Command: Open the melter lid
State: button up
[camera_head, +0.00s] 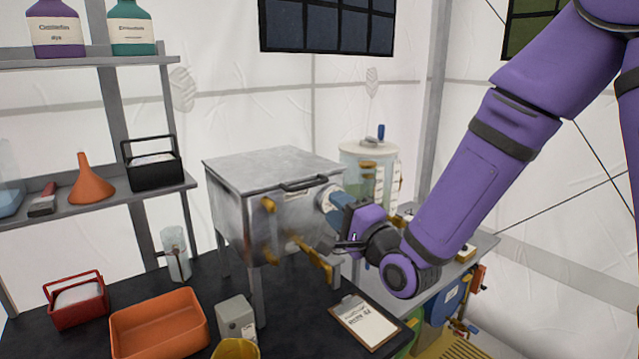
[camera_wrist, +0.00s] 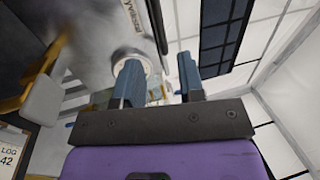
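The melter (camera_head: 235,205) is a grey metal box on legs on the dark table. Its flat lid (camera_head: 265,168) is shut, with a dark bar handle (camera_head: 303,184) along the front edge. My gripper (camera_head: 334,200) is by the right end of the melter's front, a little below and right of the handle, and appears apart from it. In the wrist view the two blue fingers (camera_wrist: 160,78) are spread with nothing held between them. The dark handle (camera_wrist: 156,22) shows beyond them, and a round white dial (camera_wrist: 130,56) lies partly behind the left finger.
Yellow taps (camera_head: 312,258) stick out of the melter's front. A clear tank (camera_head: 366,165) stands behind my gripper. A clipboard (camera_head: 364,322), a grey box (camera_head: 236,318) and an orange tray (camera_head: 160,325) lie in front. Shelves with bottles stand at left. Space above the lid is clear.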

aim_at(311, 187)
jog(key=x, duration=0.9)
jog(key=shift+w+a+r, duration=0.1)
jog(key=shift+w+a, duration=0.15)
jog(key=shift+a, duration=0.05)
grip_shut()
